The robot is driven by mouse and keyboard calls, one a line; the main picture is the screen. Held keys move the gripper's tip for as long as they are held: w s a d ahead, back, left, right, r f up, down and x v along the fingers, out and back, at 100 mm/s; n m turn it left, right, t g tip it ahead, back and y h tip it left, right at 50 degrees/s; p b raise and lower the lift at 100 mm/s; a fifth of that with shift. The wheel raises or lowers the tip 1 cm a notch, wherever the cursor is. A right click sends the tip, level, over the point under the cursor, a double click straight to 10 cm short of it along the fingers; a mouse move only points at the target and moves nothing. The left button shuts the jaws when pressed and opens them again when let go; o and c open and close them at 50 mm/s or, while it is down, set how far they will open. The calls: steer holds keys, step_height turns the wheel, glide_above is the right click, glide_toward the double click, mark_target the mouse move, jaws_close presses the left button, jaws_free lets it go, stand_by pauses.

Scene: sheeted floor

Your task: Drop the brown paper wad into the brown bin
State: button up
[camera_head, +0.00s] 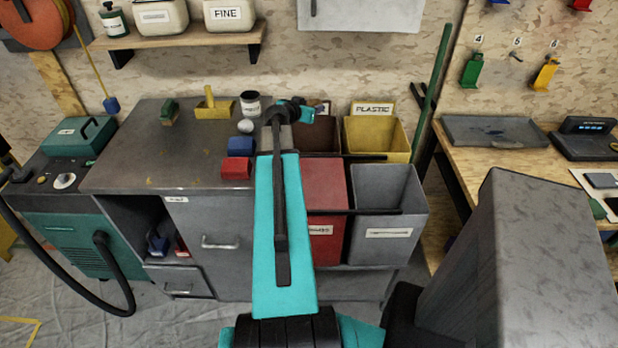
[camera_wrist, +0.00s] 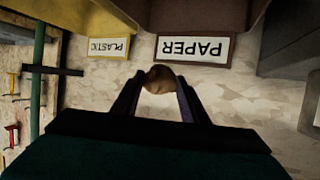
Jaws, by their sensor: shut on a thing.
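The brown paper wad (camera_wrist: 160,78) shows in the wrist view, pinched between the two dark fingertips of my gripper (camera_wrist: 158,85). The brown bin (camera_head: 318,141) stands at the back of the bin group in the head view, left of the yellow bin and partly covered by my arm. Its brown wall (camera_wrist: 190,14) shows upside down at the top of the wrist view, beside the PAPER label (camera_wrist: 194,48). My gripper is near that label; its height over the bin is unclear. In the head view my arm hides the fingertips and the wad.
A yellow bin (camera_head: 405,150) labelled PLASTIC stands right of the brown bin. A red bin (camera_head: 322,195) and a grey bin (camera_head: 375,232) stand in front. A grey cabinet (camera_head: 130,170) with blue and red blocks is at left. A green pole (camera_head: 432,90) leans at right.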

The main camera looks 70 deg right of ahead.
steer(key=shift+f, duration=1.65)
steer(key=o, duration=1.1)
steer(key=shift+a, duration=0.1)
steer(key=b+v, duration=0.5)
steer(key=v, duration=0.6)
steer(key=shift+w+f, duration=0.1)
steer(key=b, duration=0.4)
steer(key=shift+a+r+b, duration=0.2)
steer(key=shift+b, duration=0.1)
steer(key=b+v, duration=0.1)
steer(key=b, duration=0.6)
steer(key=shift+a, duration=0.35)
